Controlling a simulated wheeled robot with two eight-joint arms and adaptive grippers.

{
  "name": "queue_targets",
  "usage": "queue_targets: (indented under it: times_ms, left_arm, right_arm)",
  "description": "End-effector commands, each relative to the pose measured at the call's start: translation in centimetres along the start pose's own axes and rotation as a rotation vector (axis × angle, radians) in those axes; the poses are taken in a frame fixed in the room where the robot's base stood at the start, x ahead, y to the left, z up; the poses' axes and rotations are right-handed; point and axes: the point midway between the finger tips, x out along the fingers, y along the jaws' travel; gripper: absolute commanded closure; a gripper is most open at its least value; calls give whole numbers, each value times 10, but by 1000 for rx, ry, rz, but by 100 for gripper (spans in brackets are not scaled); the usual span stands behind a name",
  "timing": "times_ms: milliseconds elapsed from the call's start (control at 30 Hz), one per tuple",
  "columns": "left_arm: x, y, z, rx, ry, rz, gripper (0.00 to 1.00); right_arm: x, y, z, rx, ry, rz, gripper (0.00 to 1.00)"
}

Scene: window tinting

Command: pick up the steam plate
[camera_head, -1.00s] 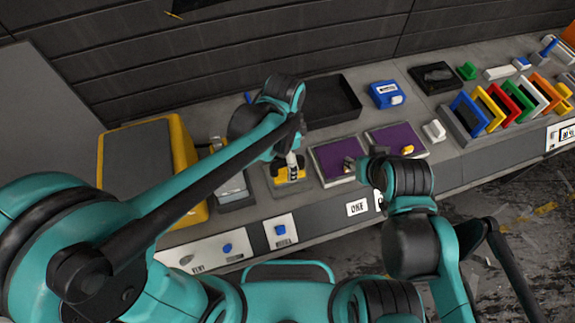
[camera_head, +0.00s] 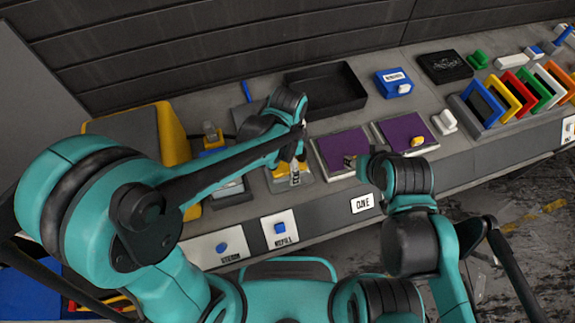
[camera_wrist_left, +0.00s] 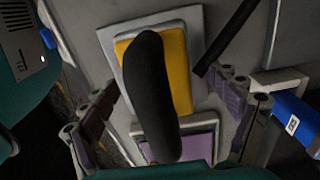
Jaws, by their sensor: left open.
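The steam plate, a yellow block with a long black handle on top, sits on a grey base on the counter (camera_head: 278,179). It shows large in the left wrist view (camera_wrist_left: 180,70). My left gripper (camera_head: 294,172) is directly over it, pointing down, and partly hides it. In the left wrist view my left gripper (camera_wrist_left: 168,116) is open, with one finger on each side of the black handle. I see no contact with the handle. My right gripper (camera_head: 351,162) is by the purple pad to the right; its fingers are too small to read.
Two purple pads (camera_head: 341,144) (camera_head: 396,130) lie right of the plate. A black tray (camera_head: 327,90) is behind. A yellow-edged box (camera_head: 174,140) stands left. STEAM (camera_head: 222,247) and REFILL (camera_head: 280,228) buttons are on the front face. A rack of coloured frames (camera_head: 484,98) is at right.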

Motion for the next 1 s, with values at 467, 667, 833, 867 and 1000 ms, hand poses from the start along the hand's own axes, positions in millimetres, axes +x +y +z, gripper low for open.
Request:
queue_targets:
  times_ms: [467,667,833,867,1000]
  left_arm:
    - [2,0,0,0,0,0,77]
    - [1,0,0,0,0,0,81]
    - [-2,0,0,-1,0,0,81]
    - [-4,0,-1,-1,0,0,81]
    - [-15,-2,-3,-3,0,0,81]
  right_arm:
    - [0,0,0,0,0,0,60]
    - [0,0,0,0,0,0,60]
    - [-2,0,-2,0,0,0,60]
    - [-3,0,-2,0,0,0,60]
    - [-10,0,-7,0,0,0,60]
